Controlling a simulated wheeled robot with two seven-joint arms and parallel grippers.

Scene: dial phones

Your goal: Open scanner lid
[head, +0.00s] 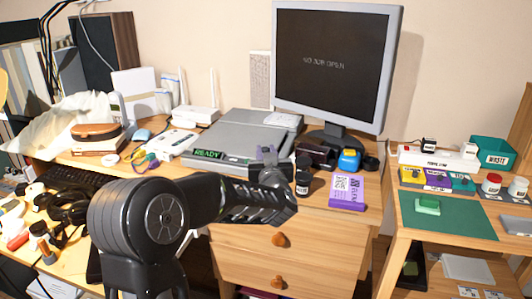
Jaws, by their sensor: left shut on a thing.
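The grey scanner (232,152) lies on the wooden desk below and left of the monitor, with a green READY display on its front edge. Its flat grey lid (240,132) looks down, with a small pale item on its back right corner. My left gripper (267,156) reaches up at the scanner's front right edge and is shut on the lid's front edge. The fingers and wrist hide that part of the edge, so the exact grip is hard to see. My right gripper is not in view.
A monitor (330,62) stands behind the scanner. A dark bottle (303,176) and a purple box (347,191) stand close right of my gripper. A white router (195,115) is behind left. A side table with a green mat (448,216) is at the right.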

